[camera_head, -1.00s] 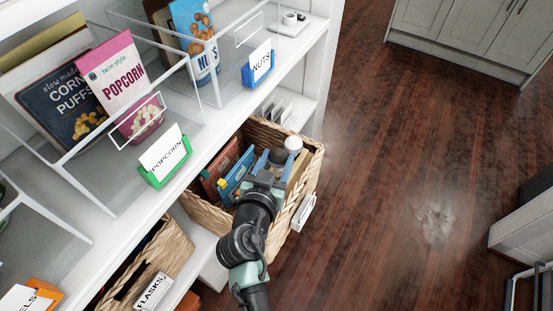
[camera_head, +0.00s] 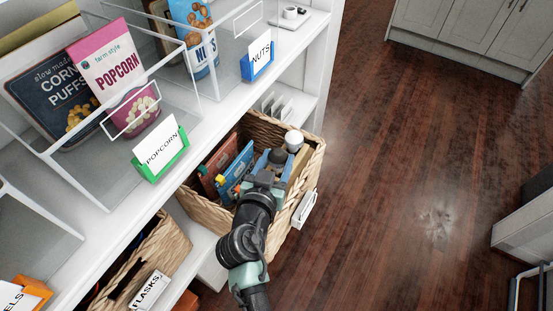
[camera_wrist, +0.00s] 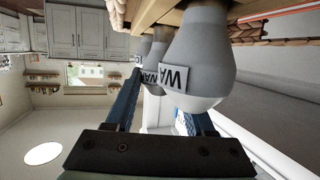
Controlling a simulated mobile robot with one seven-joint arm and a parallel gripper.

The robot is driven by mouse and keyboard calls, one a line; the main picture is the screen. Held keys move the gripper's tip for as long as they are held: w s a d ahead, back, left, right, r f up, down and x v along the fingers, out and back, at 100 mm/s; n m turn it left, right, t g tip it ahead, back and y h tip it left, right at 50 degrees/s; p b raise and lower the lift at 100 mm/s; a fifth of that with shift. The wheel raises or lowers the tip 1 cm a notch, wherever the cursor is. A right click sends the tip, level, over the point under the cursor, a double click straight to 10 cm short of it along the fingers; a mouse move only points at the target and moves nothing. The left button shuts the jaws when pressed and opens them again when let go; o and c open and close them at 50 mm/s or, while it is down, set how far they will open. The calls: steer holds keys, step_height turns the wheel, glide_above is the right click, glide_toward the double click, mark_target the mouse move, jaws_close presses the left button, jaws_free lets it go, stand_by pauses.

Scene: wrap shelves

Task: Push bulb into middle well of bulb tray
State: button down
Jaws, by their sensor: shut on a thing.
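In the head view, a grey bulb (camera_head: 278,156) is at the tip of my gripper (camera_head: 268,170), inside a woven basket. A white-topped bulb (camera_head: 293,140) stands just beyond it. In the wrist view, a large grey bulb (camera_wrist: 198,58) with a "WA…" label hangs neck-up in the picture, at a wooden edge that looks like the bulb tray (camera_wrist: 160,12). Another grey bulb (camera_wrist: 151,66) is behind it. My gripper (camera_wrist: 162,98) is shut on a grey bulb; the near bulb hides part of one blue finger. The wells are hidden.
The basket (camera_head: 205,211) also holds a red box (camera_head: 211,168) and a blue box (camera_head: 236,170), left of my gripper. A shelf with clear bins (camera_head: 120,190) is above left. A "FLASKS" basket (camera_head: 165,255) is lower left. The wooden floor (camera_head: 410,150) at right is clear.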

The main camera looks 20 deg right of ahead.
steer(key=shift+f+b, duration=0.3)
steer(key=shift+f, duration=0.1)
steer(key=shift+r, duration=0.15)
steer(key=shift+r+p, duration=0.7)
steer(key=shift+r, duration=0.1)
steer(key=shift+b, duration=0.4)
stand_by(0.8)
steer(key=shift+f+b, duration=0.95)
steer(key=shift+b, duration=0.2)
stand_by(0.4)
steer(key=c, duration=0.5)
jaws_free()
steer(key=o, duration=0.3)
steer(key=shift+s+f, duration=0.1)
